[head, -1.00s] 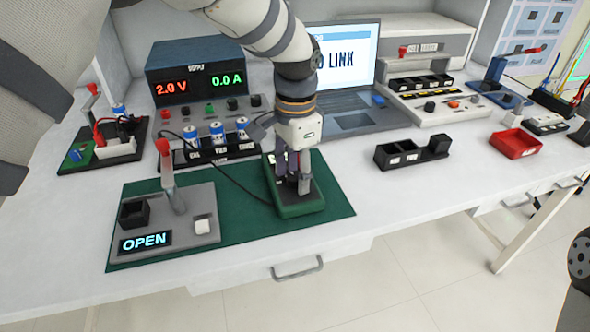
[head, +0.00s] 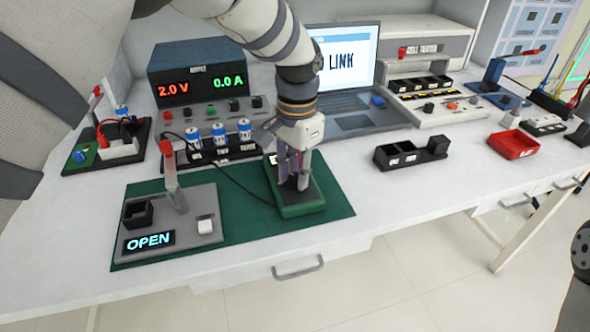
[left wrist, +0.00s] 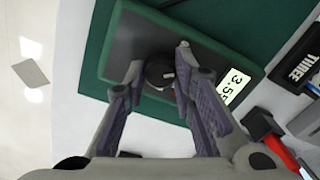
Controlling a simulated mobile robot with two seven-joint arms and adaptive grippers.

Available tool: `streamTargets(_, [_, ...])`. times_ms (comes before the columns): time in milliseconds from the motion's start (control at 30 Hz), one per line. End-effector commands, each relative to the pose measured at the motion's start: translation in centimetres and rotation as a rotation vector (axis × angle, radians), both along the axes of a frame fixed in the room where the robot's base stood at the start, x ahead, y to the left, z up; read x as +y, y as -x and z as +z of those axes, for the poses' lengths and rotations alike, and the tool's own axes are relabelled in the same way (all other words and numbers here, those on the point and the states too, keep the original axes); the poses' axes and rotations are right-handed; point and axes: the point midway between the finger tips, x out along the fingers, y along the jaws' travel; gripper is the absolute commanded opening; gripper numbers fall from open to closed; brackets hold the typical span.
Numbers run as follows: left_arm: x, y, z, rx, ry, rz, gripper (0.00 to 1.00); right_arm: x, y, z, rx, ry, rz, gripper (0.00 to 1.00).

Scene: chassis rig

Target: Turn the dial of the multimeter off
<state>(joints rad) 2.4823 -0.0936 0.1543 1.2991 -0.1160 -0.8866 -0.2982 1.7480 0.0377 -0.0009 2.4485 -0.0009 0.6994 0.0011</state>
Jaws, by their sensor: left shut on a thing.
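The multimeter (head: 308,203) is a green-cased unit with a dark face, lying on the green mat (head: 235,225) near the table's front edge. In the left wrist view its body (left wrist: 125,45) shows with a lit display (left wrist: 233,87) reading about 3.5, its last part covered by a finger. The round black dial (left wrist: 158,70) has a pale mark on its right side. My left gripper (head: 292,183) points down over the meter, its fingertips (left wrist: 160,73) shut on the dial, one on each side. In the head view the gripper hides the dial. My right gripper is out of view.
A grey fixture (head: 170,225) with a red-tipped lever and an OPEN sign stands left on the mat. A black cable runs to the meter. Behind are a battery rack (head: 215,150), a power supply (head: 200,85) and a laptop (head: 365,125).

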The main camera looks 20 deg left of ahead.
Motion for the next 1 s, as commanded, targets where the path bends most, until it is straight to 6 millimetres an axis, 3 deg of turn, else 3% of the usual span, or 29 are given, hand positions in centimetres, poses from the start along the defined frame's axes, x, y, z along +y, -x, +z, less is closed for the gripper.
streamTargets(500, [0.04, -0.08, 0.15, -0.004, 0.0, 0.413, 0.0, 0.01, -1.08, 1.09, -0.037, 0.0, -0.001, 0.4])
streamTargets(1000, [0.04, -0.12, 0.12, -0.003, 0.0, 0.588, 0.0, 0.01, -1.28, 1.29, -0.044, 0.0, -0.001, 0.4])
